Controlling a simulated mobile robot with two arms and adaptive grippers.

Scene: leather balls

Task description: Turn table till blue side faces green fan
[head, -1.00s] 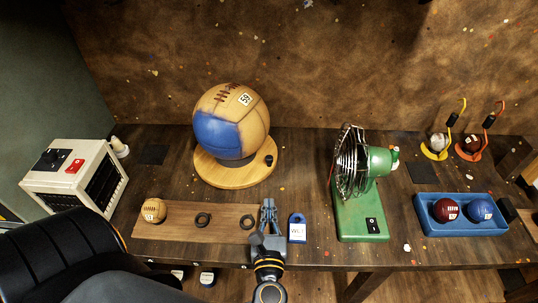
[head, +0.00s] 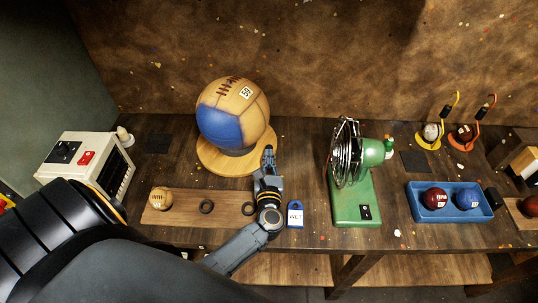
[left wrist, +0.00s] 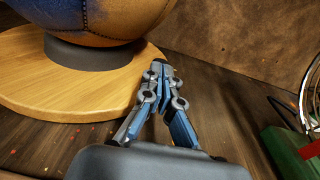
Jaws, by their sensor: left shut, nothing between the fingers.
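The round wooden turntable (head: 212,164) stands at the back left of the bench and bears a large tan leather ball (head: 252,112) with a blue patch (head: 218,128). The blue patch faces the front left, and the laces and a "59" label are on top. The green fan (head: 352,206) stands to the right with its wire cage toward the ball. My left gripper (head: 269,152) is shut and empty at the turntable's right edge. In the left wrist view the gripper (left wrist: 163,72) is beside the turntable rim (left wrist: 70,108); I cannot tell whether it touches. My right gripper is out of view.
A wooden board (head: 184,221) with a small tan ball (head: 162,198) and dark rings lies in front of the turntable. A blue padlock-shaped tag (head: 295,214) lies beside my arm. A white box (head: 84,162) stands left; a blue tray (head: 447,217) with two balls stands right.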

